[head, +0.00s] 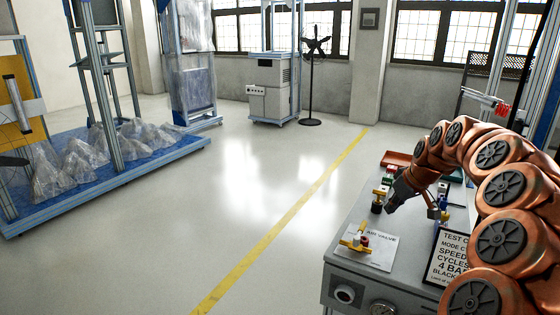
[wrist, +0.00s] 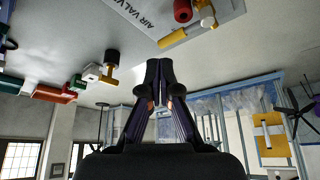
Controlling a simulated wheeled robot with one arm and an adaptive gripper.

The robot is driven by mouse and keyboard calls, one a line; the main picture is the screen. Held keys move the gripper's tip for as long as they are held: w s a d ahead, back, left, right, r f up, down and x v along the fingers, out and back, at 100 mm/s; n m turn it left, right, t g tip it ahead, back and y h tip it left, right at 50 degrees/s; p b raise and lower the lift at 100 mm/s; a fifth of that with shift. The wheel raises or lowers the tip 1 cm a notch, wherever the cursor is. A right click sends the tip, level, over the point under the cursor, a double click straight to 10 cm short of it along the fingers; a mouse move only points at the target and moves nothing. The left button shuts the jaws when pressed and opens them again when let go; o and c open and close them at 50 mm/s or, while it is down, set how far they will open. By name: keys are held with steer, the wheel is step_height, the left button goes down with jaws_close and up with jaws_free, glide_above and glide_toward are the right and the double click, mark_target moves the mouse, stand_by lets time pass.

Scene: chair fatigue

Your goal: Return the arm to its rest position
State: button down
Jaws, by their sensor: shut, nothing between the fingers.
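My orange arm comes in from the right in the head view and bends down over the grey bench (head: 345,258). My gripper (head: 391,207) is above the bench top, just below a small yellow and black fitting (head: 379,198) in the picture. In the wrist view my gripper (wrist: 160,68) is shut and empty, its two dark fingers together at the tips. The air valve (head: 358,240), with a yellow handle and a red part, sits on a labelled plate in front of the gripper. It also shows at the top of the wrist view (wrist: 180,32).
A red tray (head: 395,158) and small fittings lie at the bench's back. A test card (head: 450,258) stands at its front right. A blue-framed rig (head: 105,165), a cabinet (head: 272,90) and a fan (head: 312,85) stand farther off. The floor left of the bench is clear.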

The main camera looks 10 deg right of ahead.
steer(key=s+a+r+n+g+y+p, duration=0.1)
steer(key=s+a+r+p, duration=0.15)
steer(key=s+a, duration=0.65)
steer(key=s+a+r+g+p, duration=0.25)
steer(key=s+a, duration=0.35)
steer(key=a, duration=0.8)
steer(key=s+a+f+m+g+h+p, duration=0.1)
steer(key=s+a, duration=0.1)
steer(key=s, duration=1)
steer(key=s+a+f+m+g+h+p, duration=0.1)
steer(key=s+a+m+g+p, duration=0.1)
steer(key=s, duration=1.1)
steer(key=shift+s+f+p, duration=0.2)
steer(key=shift+f+p, duration=0.1)
steer(key=shift+f, duration=0.05)
steer(key=shift+a, duration=0.15)
